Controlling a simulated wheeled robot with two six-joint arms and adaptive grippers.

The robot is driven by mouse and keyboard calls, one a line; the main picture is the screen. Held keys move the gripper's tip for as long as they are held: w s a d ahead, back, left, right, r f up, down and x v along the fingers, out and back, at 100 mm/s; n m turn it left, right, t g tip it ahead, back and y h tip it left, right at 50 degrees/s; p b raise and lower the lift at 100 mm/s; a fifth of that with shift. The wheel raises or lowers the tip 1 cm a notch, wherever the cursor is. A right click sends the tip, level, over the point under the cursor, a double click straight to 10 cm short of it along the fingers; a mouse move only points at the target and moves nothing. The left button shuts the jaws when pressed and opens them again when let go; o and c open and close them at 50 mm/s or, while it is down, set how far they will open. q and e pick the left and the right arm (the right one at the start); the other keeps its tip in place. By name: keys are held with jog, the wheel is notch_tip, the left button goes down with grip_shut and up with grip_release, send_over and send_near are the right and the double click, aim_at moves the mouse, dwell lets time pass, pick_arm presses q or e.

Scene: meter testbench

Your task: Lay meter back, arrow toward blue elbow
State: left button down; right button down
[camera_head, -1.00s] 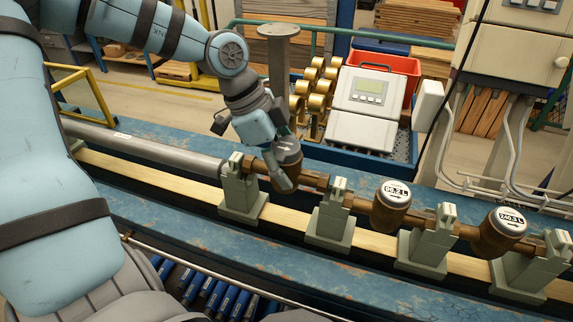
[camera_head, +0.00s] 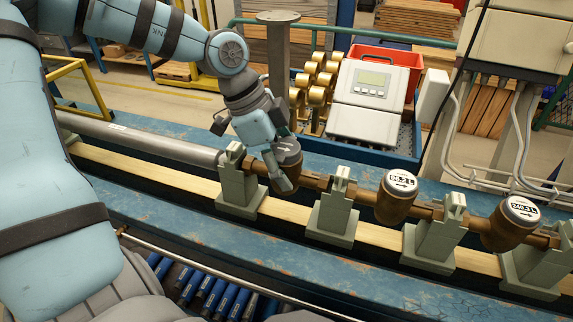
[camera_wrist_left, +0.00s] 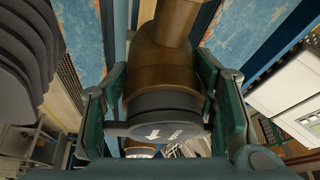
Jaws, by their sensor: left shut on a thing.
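My left gripper (camera_head: 282,168) is shut on a brown meter (camera_head: 289,154) with a grey cap, at the left end of a row of meters. In the left wrist view the same meter (camera_wrist_left: 160,62) sits between the two green fingers, and its dark cap bears a white arrow and a label too blurred to read. Fingers partly hide the meter in the head view, and I cannot tell whether it touches the pipe fittings beside it. I cannot make out a blue elbow. My right gripper is not in view.
Two more brown meters (camera_head: 402,183) (camera_head: 522,208) stand in line to the right, among grey-green clamp stands (camera_head: 335,215). A grey pipe (camera_head: 150,142) runs in from the left. Behind the blue bench (camera_head: 130,205) are a grey display unit (camera_head: 370,100) and brass parts (camera_head: 315,95).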

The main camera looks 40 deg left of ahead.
aim_at(295, 148)
pick_arm(q)
jog(key=shift+r, duration=0.1)
jog(key=shift+f+b, duration=0.35)
jog(key=shift+b, duration=0.1)
dwell(0.9)
jog(key=c, duration=0.6)
grip_release()
jog(key=shift+o, duration=0.2)
jog(key=shift+r, duration=0.1)
jog(key=shift+r+p, duration=2.85)
jog(key=shift+r, duration=1.55)
